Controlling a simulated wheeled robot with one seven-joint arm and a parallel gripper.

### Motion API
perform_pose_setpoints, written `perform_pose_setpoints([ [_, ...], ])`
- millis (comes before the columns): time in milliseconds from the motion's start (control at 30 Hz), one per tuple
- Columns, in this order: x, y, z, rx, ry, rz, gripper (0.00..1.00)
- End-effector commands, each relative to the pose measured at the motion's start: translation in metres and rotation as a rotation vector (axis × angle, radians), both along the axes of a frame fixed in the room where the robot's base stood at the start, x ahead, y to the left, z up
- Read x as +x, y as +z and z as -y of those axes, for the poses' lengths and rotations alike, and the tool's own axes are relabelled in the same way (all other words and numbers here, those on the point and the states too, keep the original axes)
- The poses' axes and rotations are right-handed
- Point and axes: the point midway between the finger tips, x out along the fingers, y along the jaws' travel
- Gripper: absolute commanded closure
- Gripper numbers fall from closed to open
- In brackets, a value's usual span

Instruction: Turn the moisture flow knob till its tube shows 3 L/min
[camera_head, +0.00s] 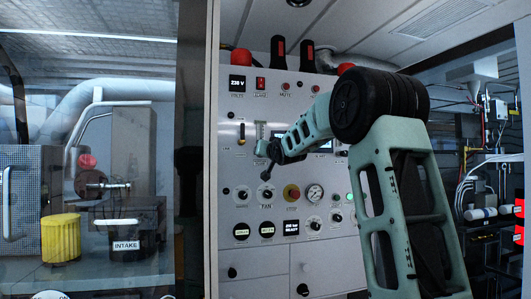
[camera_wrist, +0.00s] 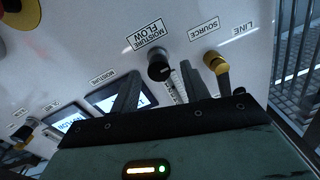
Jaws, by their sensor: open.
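The black moisture flow knob (camera_wrist: 160,69) is in the wrist view, beside its upside-down "MOISTURE FLOW" label (camera_wrist: 148,36). My gripper is open, with one finger on each side of the knob in that picture. I cannot tell whether the fingers reach the knob or touch it. The scaled flow tube (camera_wrist: 178,90) shows partly between the fingers, and its reading is not legible. In the head view my gripper (camera_head: 266,161) is at the white panel (camera_head: 235,276), just below the clear tube (camera_head: 261,131), and hides the knob.
A yellow source valve (camera_wrist: 215,62) is close to the right finger in the wrist view. Lit moisture displays (camera_wrist: 106,97) are to the left. In the head view, a fan knob (camera_head: 267,195), a red stop button (camera_head: 291,192) and a gauge (camera_head: 315,193) are below my gripper.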

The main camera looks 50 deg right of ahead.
Motion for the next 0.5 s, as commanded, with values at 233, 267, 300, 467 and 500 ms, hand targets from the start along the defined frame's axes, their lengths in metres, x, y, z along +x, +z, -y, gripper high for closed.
perform_pose_setpoints([
  [233, -0.0003, 0.0000, -0.0004, 0.000, 0.000, 0.000, 0.96],
  [267, -0.0003, 0.0000, -0.0004, 0.000, 0.000, 0.000, 0.98],
  [300, -0.0002, 0.0001, -0.0004, 0.000, 0.000, 0.000, 0.98],
  [467, -0.0001, -0.0001, -0.0006, -0.005, 0.001, -0.003, 0.98],
  [500, -0.0001, -0.0003, -0.0007, -0.009, 0.001, -0.006, 0.98],
])
